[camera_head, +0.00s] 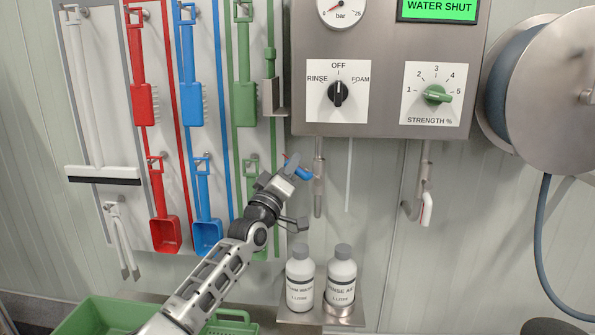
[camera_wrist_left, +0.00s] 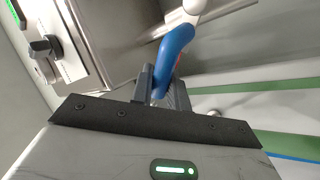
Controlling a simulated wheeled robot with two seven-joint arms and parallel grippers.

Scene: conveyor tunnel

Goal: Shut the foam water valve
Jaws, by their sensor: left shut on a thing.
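The valve with the blue lever (camera_head: 304,174) is on the pipe (camera_head: 319,195) under the left part of the steel panel. My left gripper (camera_head: 294,169) is shut on this blue lever. In the left wrist view the curved blue lever (camera_wrist_left: 172,52) runs down between the two fingers of the left gripper (camera_wrist_left: 162,90). The lever's far end meets a pale pipe fitting. My right gripper is not in view.
The steel panel (camera_head: 385,120) carries a black knob (camera_head: 339,93) pointing to OFF and a green strength knob (camera_head: 436,95). Two bottles (camera_head: 300,280) (camera_head: 341,280) stand on a shelf below. Brushes and scoops hang at left. A hose reel (camera_head: 550,90) is at right.

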